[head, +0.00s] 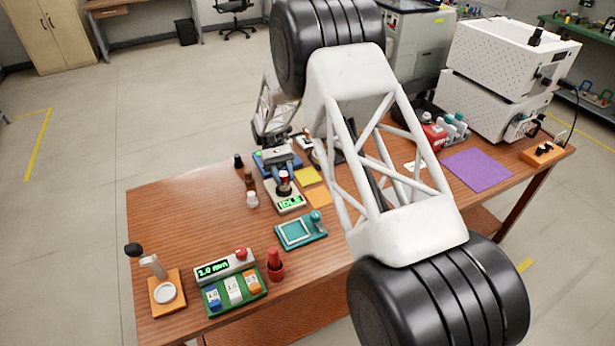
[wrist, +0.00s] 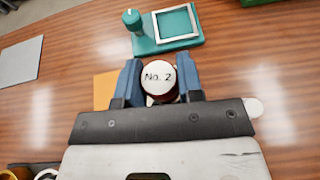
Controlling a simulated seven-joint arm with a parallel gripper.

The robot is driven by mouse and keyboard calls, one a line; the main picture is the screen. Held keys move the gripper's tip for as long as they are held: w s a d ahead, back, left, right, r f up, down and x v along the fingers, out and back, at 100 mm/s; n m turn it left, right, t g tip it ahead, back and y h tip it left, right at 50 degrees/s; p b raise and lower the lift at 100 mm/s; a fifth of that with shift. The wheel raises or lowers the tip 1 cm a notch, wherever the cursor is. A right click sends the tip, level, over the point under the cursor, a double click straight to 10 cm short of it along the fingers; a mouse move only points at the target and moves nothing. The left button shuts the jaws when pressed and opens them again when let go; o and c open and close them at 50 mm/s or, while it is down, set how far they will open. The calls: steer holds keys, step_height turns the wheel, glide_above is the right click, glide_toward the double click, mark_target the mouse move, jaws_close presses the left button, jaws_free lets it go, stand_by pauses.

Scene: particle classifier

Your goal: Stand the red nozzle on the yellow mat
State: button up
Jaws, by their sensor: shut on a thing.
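My gripper (wrist: 158,78) is shut on a short round piece with a white top marked "No. 2" and a dark red side, which I take to be the red nozzle (wrist: 158,76). The white top faces the wrist camera. In the head view my gripper (head: 284,176) is small and partly covered by my arm, near the device with the "IDLE" display. The yellow mat (head: 308,175) lies flat on the table just right of it and looks bare. I cannot tell how high the nozzle is above the surface below.
An orange mat (head: 317,197) lies in front of the yellow one. The IDLE device (head: 290,204) and a teal tray (head: 301,231) stand nearby. Small bottles (head: 250,181) stand to the left. A red bottle-like piece (head: 275,264) stands near the front. A purple mat (head: 477,168) lies far right.

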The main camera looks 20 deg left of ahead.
mark_target(288, 179)
steer(key=m+g+y, duration=0.1)
steer(key=s+d+m+g+y, duration=0.1)
steer(key=m+y, duration=0.1)
steer(key=s+d+f+m+y, duration=0.1)
steer(key=shift+d+g+y, duration=0.1)
steer(key=shift+g+y, duration=0.3)
steer(key=m+y, duration=0.1)
steer(key=d+m+y, duration=0.1)
steer(key=shift+s+f+m+y, duration=0.2)
steer(key=shift+s+m+y, duration=0.1)
steer(key=shift+s+m, duration=0.1)
steer(key=m+y, duration=0.2)
steer(key=y, duration=0.1)
steer(key=s+d+m+y, duration=0.1)
steer(key=m, duration=0.1)
steer(key=shift+d+f+y, duration=0.1)
steer(key=shift+y, duration=0.2)
steer(key=m+y, duration=0.1)
steer(key=d+m+y, duration=0.1)
steer(key=y, duration=0.1)
steer(key=shift+m+t, duration=0.4)
steer(key=w+d+r+m+t+y, duration=0.1)
steer(key=w+d+m+t+y, duration=0.2)
steer(key=d+m+t+y, duration=0.3)
steer(key=shift+w+m+t+y, duration=0.4)
steer(key=shift+m+t+y, duration=0.2)
steer(key=shift+m+t, duration=1.65)
steer(key=shift+w+a, duration=0.15)
